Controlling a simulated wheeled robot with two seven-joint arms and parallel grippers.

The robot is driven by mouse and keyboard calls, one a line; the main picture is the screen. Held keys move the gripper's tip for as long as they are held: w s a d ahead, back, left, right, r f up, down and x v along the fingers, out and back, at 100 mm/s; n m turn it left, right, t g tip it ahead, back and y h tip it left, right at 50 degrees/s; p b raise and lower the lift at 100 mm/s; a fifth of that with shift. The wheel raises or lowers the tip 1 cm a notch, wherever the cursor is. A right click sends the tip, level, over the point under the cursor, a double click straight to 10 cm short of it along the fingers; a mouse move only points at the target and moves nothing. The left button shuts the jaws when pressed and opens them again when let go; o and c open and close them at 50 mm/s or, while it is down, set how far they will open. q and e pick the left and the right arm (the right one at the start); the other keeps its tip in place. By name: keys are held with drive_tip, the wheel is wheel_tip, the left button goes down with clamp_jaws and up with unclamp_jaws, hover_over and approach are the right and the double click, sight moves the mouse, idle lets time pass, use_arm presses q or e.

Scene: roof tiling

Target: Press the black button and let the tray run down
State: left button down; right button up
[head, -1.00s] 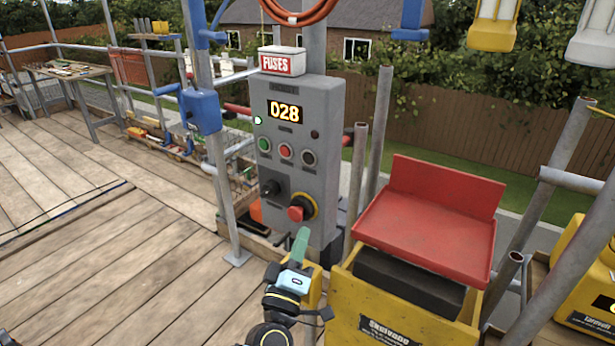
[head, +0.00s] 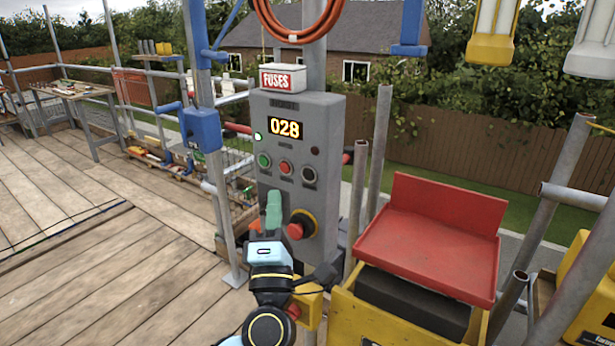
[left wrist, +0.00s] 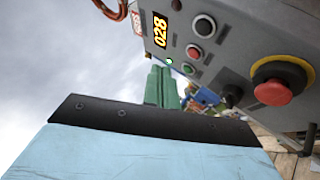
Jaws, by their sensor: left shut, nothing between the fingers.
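The grey control box (head: 326,135) stands on a post in the head view, with a lit display reading 028. Below the display are a green button (head: 264,161), a red button (head: 286,168) and the black button (head: 309,174) at the right of the row. The black button (left wrist: 205,26) also shows in the left wrist view. My left gripper (head: 273,206), with green fingers, is shut and empty in front of the lower part of the box, below and left of the black button. A red tray (head: 430,240) with a raised back sits right of the box.
A red mushroom knob on a black and yellow base (head: 302,224) sits just right of my left gripper. Scaffold poles (head: 373,150) stand between the box and the tray. A yellow box (head: 400,322) is below the tray. Wooden decking lies open at the left.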

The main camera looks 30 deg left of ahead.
sight(308, 175)
use_arm(q)
drive_tip(key=shift+w+d+b, duration=0.15)
drive_tip(key=shift+w+b, duration=0.15)
drive_tip(key=shift+w, duration=1.55)
drive_tip(key=shift+w+d+b, duration=0.15)
drive_tip(key=shift+w+b, duration=0.1)
drive_tip(key=shift+w, duration=1.55)
drive_tip(key=shift+w, duration=0.1)
drive_tip(key=shift+w, duration=0.3)
